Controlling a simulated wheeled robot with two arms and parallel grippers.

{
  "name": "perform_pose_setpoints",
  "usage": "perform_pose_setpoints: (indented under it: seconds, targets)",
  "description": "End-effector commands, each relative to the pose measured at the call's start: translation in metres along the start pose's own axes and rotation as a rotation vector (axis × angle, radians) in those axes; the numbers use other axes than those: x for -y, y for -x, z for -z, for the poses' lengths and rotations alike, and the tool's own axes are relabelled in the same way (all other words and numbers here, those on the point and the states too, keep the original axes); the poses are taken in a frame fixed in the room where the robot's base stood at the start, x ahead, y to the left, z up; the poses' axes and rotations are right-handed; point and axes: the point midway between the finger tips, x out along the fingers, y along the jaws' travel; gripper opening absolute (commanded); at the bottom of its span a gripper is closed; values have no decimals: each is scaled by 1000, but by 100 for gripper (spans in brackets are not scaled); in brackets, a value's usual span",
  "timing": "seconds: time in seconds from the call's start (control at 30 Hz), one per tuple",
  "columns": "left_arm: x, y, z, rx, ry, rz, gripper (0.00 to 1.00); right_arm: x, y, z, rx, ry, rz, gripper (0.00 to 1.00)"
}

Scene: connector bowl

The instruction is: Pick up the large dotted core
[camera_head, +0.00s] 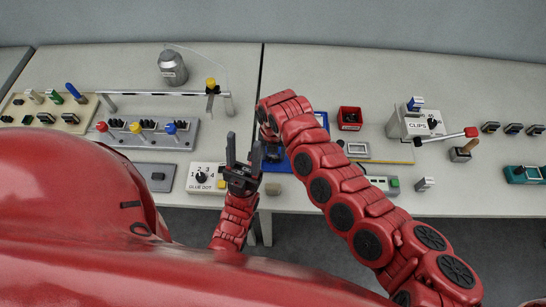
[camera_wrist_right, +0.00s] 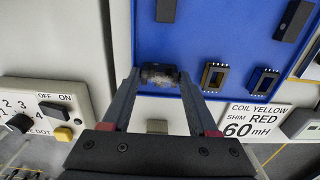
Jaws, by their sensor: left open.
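A blue tray (camera_wrist_right: 195,38) holds several dark cores. My right gripper (camera_wrist_right: 159,73) reaches over its near edge in the right wrist view, with a finger on each side of a dark core (camera_wrist_right: 158,68). A pale brownish patch blurs its lower part; I cannot make out dots on it, or whether the fingers touch it. Two slotted cores with light edges, one left (camera_wrist_right: 214,77) and one right (camera_wrist_right: 263,84), lie to its right. In the head view my arm mostly hides the tray (camera_head: 322,120). My left gripper (camera_head: 243,142) is open and empty, left of the right gripper.
A numbered switch box (camera_head: 203,178) stands left of the left gripper. A tan block (camera_head: 272,188) lies near the table's front edge. A coil label (camera_wrist_right: 252,118) lies beside the tray.

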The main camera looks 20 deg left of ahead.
Motion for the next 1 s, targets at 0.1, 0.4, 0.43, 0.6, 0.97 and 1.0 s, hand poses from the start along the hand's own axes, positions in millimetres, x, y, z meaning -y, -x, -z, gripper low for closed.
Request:
perform_pose_setpoints:
  seconds: [0.1,0.4,0.43,0.6,0.97,1.0]
  targets:
    - [0,0,0,0,0,0,50,0,0,0,0,0,0,36]
    - [0,0,0,0,0,0,50,0,0,0,0,0,0,0]
    - [0,0,0,0,0,0,50,0,0,0,0,0,0,0]
    - [0,1,0,0,0,0,50,0,2,0,1,0,-1,0]
    - [-1,16,-3,0,0,0,50,1,53,-2,8,0,0,0]
    - [0,3,-1,1,0,0,50,-2,67,-1,6,1,-5,0]
